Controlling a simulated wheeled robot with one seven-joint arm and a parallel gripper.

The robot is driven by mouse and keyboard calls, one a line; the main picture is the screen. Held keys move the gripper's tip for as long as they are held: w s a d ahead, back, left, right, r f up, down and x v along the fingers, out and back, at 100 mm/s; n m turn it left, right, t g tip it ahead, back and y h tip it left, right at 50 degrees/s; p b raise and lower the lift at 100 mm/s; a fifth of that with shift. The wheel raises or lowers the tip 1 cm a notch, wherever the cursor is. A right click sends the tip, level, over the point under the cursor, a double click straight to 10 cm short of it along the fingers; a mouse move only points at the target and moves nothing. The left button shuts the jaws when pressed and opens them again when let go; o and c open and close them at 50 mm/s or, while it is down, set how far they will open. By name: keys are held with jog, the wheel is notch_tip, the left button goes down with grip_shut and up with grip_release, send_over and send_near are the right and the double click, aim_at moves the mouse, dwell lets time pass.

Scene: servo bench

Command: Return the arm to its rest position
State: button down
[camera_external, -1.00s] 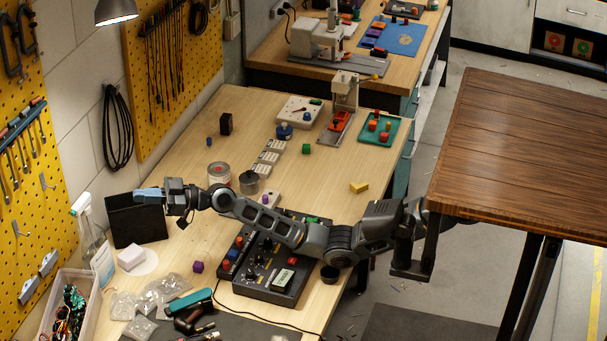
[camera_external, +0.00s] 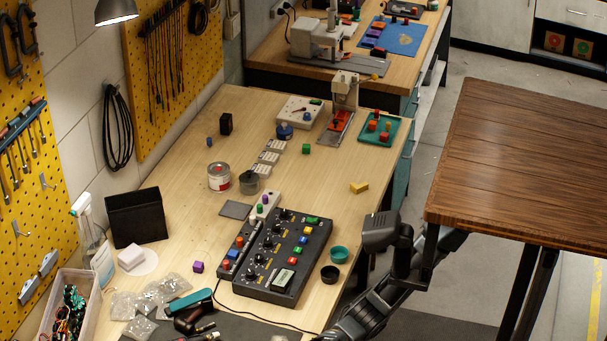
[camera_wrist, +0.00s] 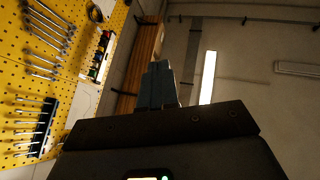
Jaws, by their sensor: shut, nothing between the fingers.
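My arm (camera_external: 375,305) is folded down beside the front edge of the wooden bench (camera_external: 215,120), low in the external view. Its lower end runs to the bottom edge of that view, and the gripper cannot be made out there. In the wrist view my gripper (camera_wrist: 158,88) shows as two blue-grey fingers set together, with nothing between them. It points up toward the wall and ceiling, clear of any object.
A black control box (camera_external: 270,260) with coloured buttons stands near the front edge. A teal cup (camera_external: 339,254) and a black cup (camera_external: 329,274) stand beside it, near my arm. A dark wooden table (camera_external: 520,160) is at right. Grey floor (camera_external: 440,290) lies between.

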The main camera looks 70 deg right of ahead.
jog(key=s+f+n+g+b, duration=0.15)
jog(key=s+f+g, duration=0.25)
jog(key=s+f, duration=0.9)
jog(key=s+d+f+m+t+h, duration=0.1)
jog(key=d+f, duration=0.2)
jog(key=f, duration=0.3)
jog(key=s+d+f+h, duration=0.1)
jog(key=s+d+f, duration=0.1)
jog(key=d+f, duration=0.3)
jog(key=w+d+f+m+t+h+p, duration=0.1)
jog(key=d+f+m+t+h, duration=0.2)
jog(key=d, duration=0.7)
jog(key=w+d+f+m+t+h+p, duration=0.15)
jog(key=d+m+t+h, duration=0.3)
jog(key=d, duration=0.65)
jog(key=w+d+f+m+t+h+p, duration=0.1)
jog(key=w+d+f+m+t+h, duration=0.2)
jog(key=d, duration=0.7)
jog(key=s+d+r+m+h, duration=0.1)
jog(key=s+d+r+h, duration=0.2)
jog(key=d, duration=0.6)
jog(key=s+d+r+g+h+p, duration=0.1)
jog(key=s+d+h, duration=0.3)
jog(key=d, duration=0.5)
jog(key=s+d+r+m+g+h+p, duration=0.1)
jog(key=s+d+r+h, duration=0.2)
jog(key=s+d, duration=0.4)
jog(key=shift+s+d+r+m+h, duration=0.3)
jog(key=shift+d+r, duration=0.5)
jog(key=shift+d, duration=0.45)
